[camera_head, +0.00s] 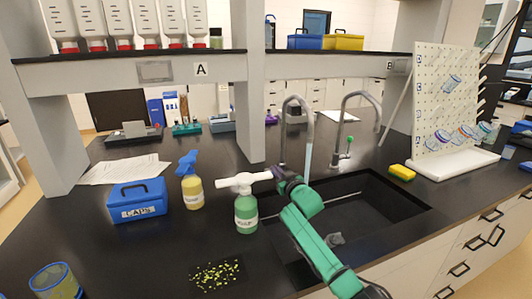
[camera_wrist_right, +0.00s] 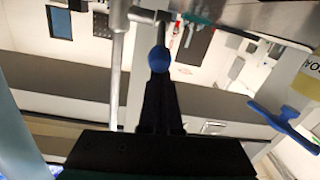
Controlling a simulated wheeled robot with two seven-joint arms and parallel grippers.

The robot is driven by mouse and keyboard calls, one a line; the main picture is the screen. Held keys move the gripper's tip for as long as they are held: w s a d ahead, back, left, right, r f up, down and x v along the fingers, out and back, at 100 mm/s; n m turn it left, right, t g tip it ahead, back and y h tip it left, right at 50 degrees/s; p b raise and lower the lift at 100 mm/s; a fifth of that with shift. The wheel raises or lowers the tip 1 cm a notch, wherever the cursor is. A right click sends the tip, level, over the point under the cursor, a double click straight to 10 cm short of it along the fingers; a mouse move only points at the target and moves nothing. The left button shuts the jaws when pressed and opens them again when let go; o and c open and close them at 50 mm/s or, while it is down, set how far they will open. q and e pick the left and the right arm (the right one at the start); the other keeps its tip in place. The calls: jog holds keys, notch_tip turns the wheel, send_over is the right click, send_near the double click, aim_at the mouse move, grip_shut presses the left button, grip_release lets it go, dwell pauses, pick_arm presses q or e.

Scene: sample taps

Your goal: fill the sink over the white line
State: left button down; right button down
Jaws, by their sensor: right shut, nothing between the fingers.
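The black sink (camera_head: 385,205) is set into the counter at right of centre. A thin pale line (camera_head: 342,199) runs along its inside; I cannot make out a water level. A left grey tap (camera_head: 299,99) has a pale blue stream (camera_head: 308,158) under its spout. A right tap (camera_head: 362,97) has a green handle (camera_head: 349,141) and no visible stream. My right gripper (camera_head: 279,177) is shut and empty beside the left tap. In the right wrist view its dark fingers (camera_wrist_right: 160,85) point at a blue round knob (camera_wrist_right: 159,59), close or touching; I cannot tell which. My left gripper is out of view.
A green spray bottle (camera_head: 246,213) stands close left of my right gripper, with a yellow one (camera_head: 192,190) and a blue caps box (camera_head: 137,202) farther left. A yellow sponge (camera_head: 402,172) and a white drying rack tray (camera_head: 455,164) lie right of the sink.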

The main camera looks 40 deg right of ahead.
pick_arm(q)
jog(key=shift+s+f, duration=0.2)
pick_arm(e)
jog(key=shift+s+a+f, duration=0.2)
jog(key=shift+s+f, duration=0.2)
jog(key=shift+f, duration=0.35)
